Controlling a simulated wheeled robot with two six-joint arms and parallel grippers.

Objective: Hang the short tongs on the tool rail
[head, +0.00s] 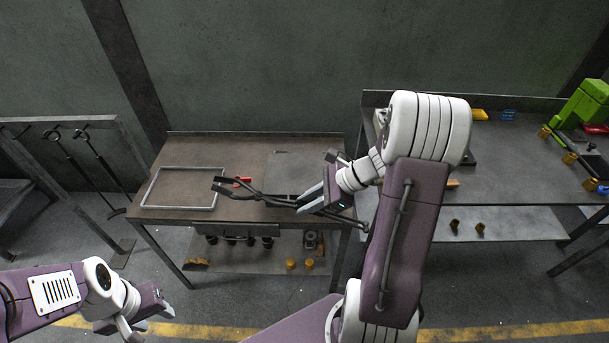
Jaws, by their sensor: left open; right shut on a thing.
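The short tongs (245,192) are dark metal. They lie level above the brown work table (190,152), jaw end to the left and handles to the right. My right gripper (306,199) is shut on the handle part of the tongs; its fingers and wrist hide some of the handles. Whether the tongs touch the table top, I cannot tell. A dark rail (62,120) on a stand at the left has long tools (75,160) hanging from it; it looks like the tool rail. My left gripper (148,318) is open and empty at the lower left, away from the table.
A rectangular frame (146,188) and a red object (242,180) are on the table. A lower shelf (235,262) holds small parts. A second bench (520,150) at the right carries a green machine (578,112). Floor between rail and table is mostly clear.

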